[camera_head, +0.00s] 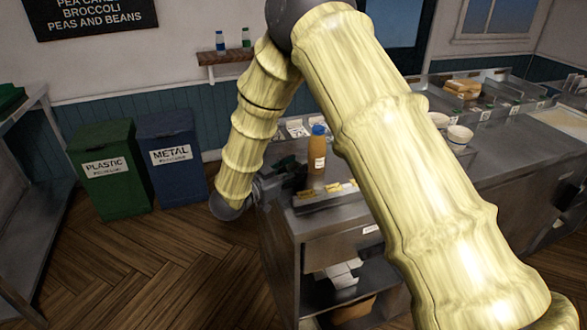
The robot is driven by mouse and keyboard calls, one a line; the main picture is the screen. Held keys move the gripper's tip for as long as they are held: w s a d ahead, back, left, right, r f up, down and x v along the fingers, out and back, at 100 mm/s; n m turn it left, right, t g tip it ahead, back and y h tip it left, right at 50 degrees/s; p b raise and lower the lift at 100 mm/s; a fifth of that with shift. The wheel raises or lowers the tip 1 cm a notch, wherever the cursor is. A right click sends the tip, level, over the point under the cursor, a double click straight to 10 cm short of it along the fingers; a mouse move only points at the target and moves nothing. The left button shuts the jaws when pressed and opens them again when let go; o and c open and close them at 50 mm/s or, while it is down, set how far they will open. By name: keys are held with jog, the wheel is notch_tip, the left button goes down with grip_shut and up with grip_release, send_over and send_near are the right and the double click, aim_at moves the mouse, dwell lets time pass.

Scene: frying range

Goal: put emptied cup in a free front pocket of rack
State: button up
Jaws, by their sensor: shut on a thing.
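My gripper (287,180) is a dark shape at the left end of the metal counter, beside an orange bottle with a blue cap (317,152). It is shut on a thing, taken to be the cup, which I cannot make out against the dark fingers. A low grey rack (322,200) with yellow pieces along it lies at the counter's near edge, just right of and below the gripper. Its pockets are too small to tell apart, and my arm covers the area to its right.
Two pale bowls or cups (459,135) stand on the counter (505,150) right of my arm. Trays with food (463,88) lie farther back. A green plastic bin (110,175) and a blue metal bin (170,160) stand by the wall. The wooden floor left of the counter is clear.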

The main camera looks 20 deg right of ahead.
jog(key=shift+f, duration=0.15)
jog(key=o, duration=0.8)
